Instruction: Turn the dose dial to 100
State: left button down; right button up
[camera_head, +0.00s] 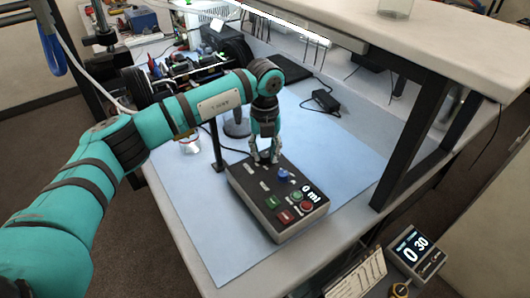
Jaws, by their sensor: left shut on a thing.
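A dark control box (257,205) lies on the blue mat, with a "0 ml" readout (311,193) on its top. My left gripper (264,158) points down at the box's back edge, its fingers closed about a small knob whose shape and marks they hide. I cannot read that knob's setting. A blue knob (284,175) stands just right of the fingers, apart from them. Green and red buttons (284,216) sit at the front of the panel. My right gripper is out of view.
A black bench leg (405,150) and raised shelf (450,50) stand to the right. A small display (413,245) reading "0 30" is at the lower right. A black adapter (326,100) lies behind.

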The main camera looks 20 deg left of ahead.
aim_at(265, 154)
pick_arm(q)
jog(key=shift+r+n, duration=0.1)
jog(key=shift+n, duration=0.5)
jog(key=c, duration=1.1)
grip_release()
jog(key=shift+o, duration=0.2)
notch_tip(265, 154, up, 12)
